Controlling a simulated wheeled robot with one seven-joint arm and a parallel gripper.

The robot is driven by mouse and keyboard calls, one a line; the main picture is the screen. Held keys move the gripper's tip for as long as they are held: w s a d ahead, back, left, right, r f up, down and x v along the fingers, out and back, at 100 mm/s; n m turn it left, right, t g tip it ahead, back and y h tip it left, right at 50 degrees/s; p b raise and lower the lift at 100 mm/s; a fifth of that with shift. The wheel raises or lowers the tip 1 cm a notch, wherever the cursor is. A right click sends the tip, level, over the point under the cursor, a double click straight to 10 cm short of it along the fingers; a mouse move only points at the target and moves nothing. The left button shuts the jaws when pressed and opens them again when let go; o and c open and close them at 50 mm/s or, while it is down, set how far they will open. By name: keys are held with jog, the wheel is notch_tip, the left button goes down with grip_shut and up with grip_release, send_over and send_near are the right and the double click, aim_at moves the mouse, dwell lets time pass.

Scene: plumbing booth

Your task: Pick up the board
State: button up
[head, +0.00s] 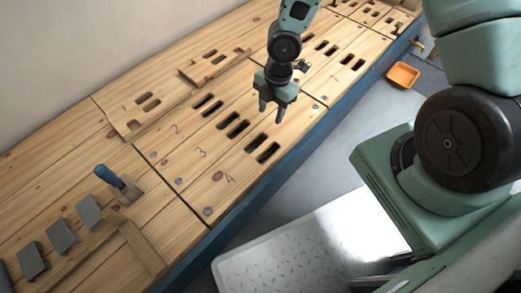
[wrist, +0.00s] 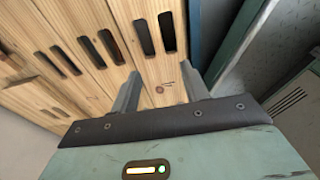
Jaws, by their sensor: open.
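A loose wooden board (head: 217,63) with two dark slots lies on the bench near the back, left of my gripper. Another slotted wooden piece (head: 140,116) lies further left, beside the number 1; I cannot tell whether it is loose. My gripper (head: 273,112) is above the bench, right of the loose board, with its fingers pointing down, apart and empty. In the wrist view, my gripper (wrist: 162,92) shows its two fingers spread over bare planks beside slots.
The wooden bench (head: 187,210) has paired slots (head: 232,124) and numbers. A blue-handled tool (head: 110,177) and several grey blocks (head: 60,236) are at the lower left. An orange tray (head: 403,75) lies on the floor right of the bench's blue edge (head: 300,145).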

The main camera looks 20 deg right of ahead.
jog(key=b, duration=0.8)
send_over(262, 147)
jog(key=d, duration=0.1)
jog(key=f, duration=1.1)
jog(key=shift+s+f, duration=0.25)
jog(key=shift+f, duration=0.05)
jog(key=f+b, duration=0.5)
jog(key=shift+w+a+f, duration=0.1)
jog(key=shift+w+a, duration=0.1)
jog(key=shift+a, duration=0.2)
grip_shut()
